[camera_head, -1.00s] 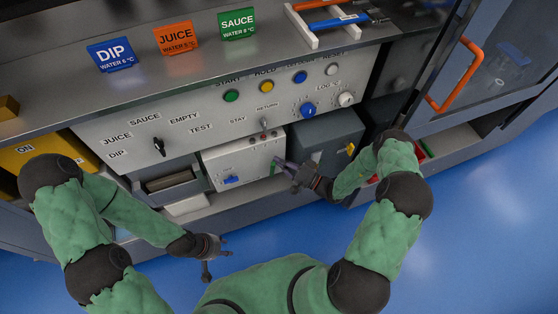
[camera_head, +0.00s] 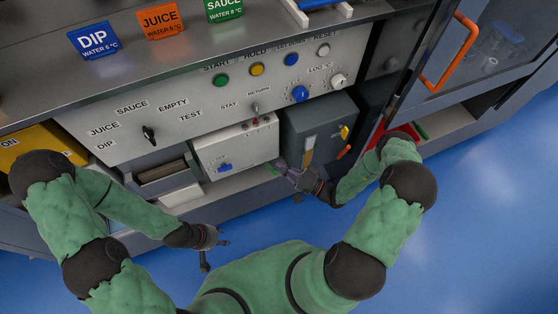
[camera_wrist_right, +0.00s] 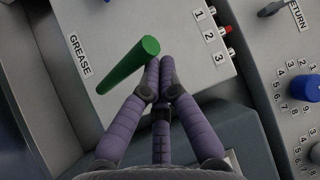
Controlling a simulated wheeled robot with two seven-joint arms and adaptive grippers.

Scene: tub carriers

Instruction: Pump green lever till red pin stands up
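The green lever (camera_wrist_right: 128,66) sticks out from a white box (camera_head: 228,150) with a "GREASE" label in the right wrist view. In the head view only a small green bit of the lever (camera_head: 274,170) shows by my right gripper. My right gripper (camera_wrist_right: 160,62) has its purple fingertips together, just beside the lever; the lever is not between them. In the head view this gripper (camera_head: 280,166) is at the box's lower right. A red pin (camera_wrist_right: 228,30) shows by labels 1, 2 and 3; how far it stands out is unclear. My left gripper (camera_head: 216,250) is empty, fingers spread.
A dark grey box (camera_head: 325,120) with a yellow knob stands right of the white box. A panel of knobs and coloured buttons (camera_head: 150,100) rises behind. An orange-handled door (camera_head: 490,65) is at right. Blue floor (camera_head: 480,230) is clear.

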